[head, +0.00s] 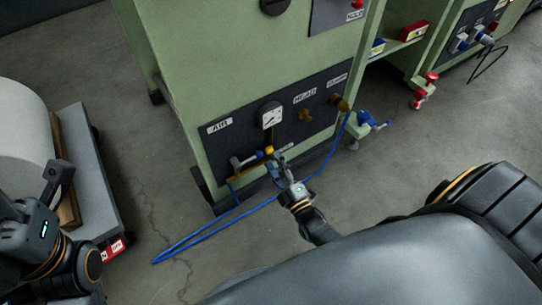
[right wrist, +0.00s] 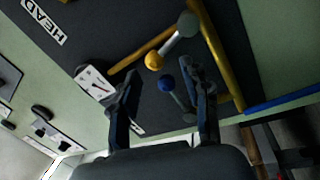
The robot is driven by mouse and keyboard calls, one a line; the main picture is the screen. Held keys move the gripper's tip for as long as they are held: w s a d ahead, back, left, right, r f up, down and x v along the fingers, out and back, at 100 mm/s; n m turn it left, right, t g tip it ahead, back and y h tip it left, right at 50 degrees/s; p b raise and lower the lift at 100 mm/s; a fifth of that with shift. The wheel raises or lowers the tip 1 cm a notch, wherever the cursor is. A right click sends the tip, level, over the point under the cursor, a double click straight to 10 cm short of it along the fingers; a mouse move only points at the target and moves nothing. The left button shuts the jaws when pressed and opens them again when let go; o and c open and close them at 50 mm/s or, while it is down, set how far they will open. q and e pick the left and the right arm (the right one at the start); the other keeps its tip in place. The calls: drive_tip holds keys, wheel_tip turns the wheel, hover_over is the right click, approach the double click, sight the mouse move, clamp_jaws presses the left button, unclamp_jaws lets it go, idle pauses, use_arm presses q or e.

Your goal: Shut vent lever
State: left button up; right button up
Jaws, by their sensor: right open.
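The dark valve panel (head: 232,146) is low on the green machine. My right gripper (head: 279,163) is at the panel's lower edge.
A round gauge (head: 271,115) and brass fittings (head: 305,115) sit on the panel. A blue hose (head: 210,231) loops across the floor below. A blue valve (head: 366,121) stands right of the machine. A grey cart (head: 92,165) with a white roll is at the left.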

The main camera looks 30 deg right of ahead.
drive_tip(key=s, duration=0.4)
drive_tip(key=shift+f, duration=0.35)
